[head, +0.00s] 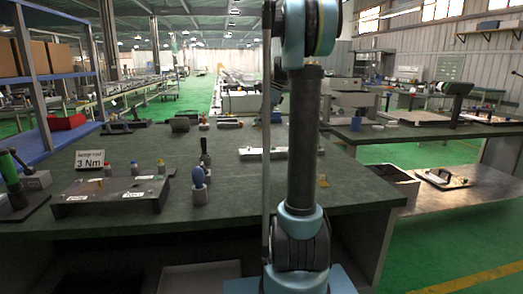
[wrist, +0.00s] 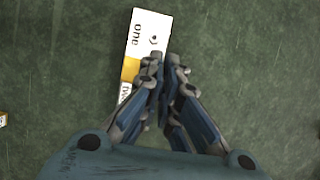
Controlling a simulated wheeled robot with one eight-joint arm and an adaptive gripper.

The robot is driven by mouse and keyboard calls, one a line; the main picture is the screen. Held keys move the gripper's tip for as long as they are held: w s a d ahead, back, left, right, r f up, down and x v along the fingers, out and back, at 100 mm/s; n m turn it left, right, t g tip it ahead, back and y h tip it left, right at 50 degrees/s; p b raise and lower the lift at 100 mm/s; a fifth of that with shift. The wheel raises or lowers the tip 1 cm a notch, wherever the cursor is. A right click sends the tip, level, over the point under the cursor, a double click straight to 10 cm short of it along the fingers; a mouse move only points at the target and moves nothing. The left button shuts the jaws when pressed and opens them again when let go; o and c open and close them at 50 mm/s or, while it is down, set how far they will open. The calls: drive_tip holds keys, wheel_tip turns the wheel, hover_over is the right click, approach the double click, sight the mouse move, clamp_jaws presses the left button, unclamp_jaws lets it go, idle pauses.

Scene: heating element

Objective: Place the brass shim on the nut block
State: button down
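In the wrist view my gripper (wrist: 166,62) points down with its two fingers drawn close together, and I make out nothing between them. Its fingertips overlap the right side of a white and yellow card or label (wrist: 149,33) printed "one"; lower print is partly covered by a finger. In the head view the gripper is hidden behind my own arm. A small yellow piece (head: 323,181) stands on the bench right of my arm; I cannot tell if it is the brass shim. I cannot pick out the nut block with certainty.
The dark green bench (head: 120,222) holds a low black plate stand (head: 112,195), a "3 Nm" sign (head: 90,160), a blue-topped tool (head: 198,180) in a block, and a long pale bar (head: 256,154). A small yellowish item (wrist: 2,119) shows at the wrist view's left edge.

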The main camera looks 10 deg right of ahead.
sight(262, 149)
drive_tip(key=shift+f, duration=4.6)
drive_tip(key=c, duration=1.8)
unclamp_jaws()
drive_tip(key=v, duration=1.2)
drive_tip(key=shift+s, duration=0.1)
